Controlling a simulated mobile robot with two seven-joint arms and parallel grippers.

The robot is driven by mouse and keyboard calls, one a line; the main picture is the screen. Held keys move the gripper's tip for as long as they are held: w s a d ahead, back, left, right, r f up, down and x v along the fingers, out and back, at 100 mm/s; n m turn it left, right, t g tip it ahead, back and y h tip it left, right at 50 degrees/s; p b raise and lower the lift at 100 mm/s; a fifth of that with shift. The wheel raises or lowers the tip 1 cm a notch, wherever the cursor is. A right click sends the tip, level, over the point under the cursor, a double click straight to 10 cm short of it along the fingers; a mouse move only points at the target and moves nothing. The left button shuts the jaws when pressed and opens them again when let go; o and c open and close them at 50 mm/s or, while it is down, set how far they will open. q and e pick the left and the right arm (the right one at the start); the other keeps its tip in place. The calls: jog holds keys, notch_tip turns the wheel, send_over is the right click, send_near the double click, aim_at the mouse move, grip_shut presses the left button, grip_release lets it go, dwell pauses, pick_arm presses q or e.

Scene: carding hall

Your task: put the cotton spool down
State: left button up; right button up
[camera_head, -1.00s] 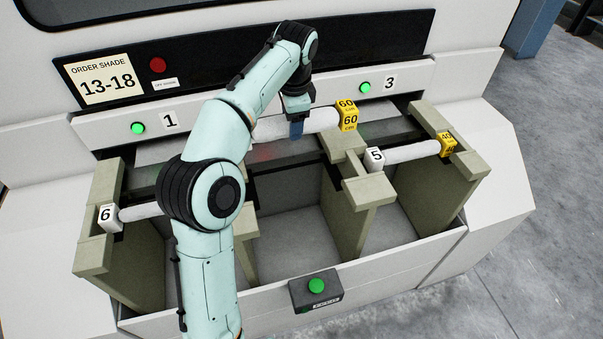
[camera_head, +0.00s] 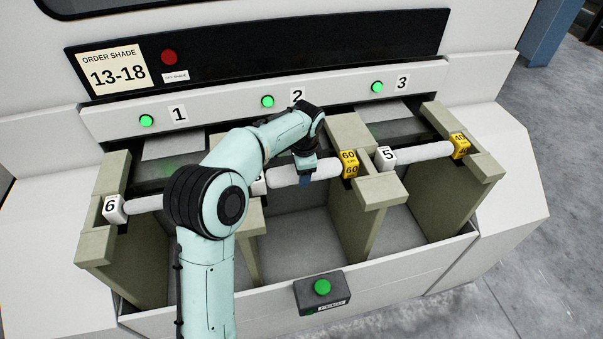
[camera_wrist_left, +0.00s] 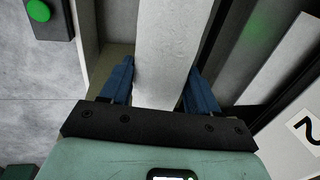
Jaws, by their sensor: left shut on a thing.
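The cotton spool (camera_head: 327,168) is a white roll with a yellow block marked 60 at its right end; its left end is mostly hidden behind my arm. It lies across the middle bay, with the yellow end at the olive middle divider (camera_head: 349,130). I cannot tell whether it rests on the supports. My left gripper (camera_head: 306,181) is shut on the spool from above. In the left wrist view the white roll (camera_wrist_left: 165,50) runs between the blue fingers (camera_wrist_left: 160,85). My right gripper is not in view.
A spool with a block marked 6 (camera_head: 115,209) lies in the left bay. A box with a green button (camera_head: 322,288) sits on the front edge. Numbered slots 1 to 3 are behind.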

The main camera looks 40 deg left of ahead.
pick_arm(q)
jog(key=shift+s+f, duration=0.1)
jog(key=shift+f, duration=0.35)
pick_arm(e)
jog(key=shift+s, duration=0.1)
pick_arm(q)
jog(key=shift+f, duration=0.1)
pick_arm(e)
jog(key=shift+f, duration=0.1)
pick_arm(q)
jog(key=o, duration=1.2)
jog(key=shift+c, duration=0.2)
notch_tip(320, 180, up, 12)
jog(key=s+d+p, duration=0.1)
jog(key=shift+s+d, duration=0.15)
jog(key=shift+d, duration=0.25)
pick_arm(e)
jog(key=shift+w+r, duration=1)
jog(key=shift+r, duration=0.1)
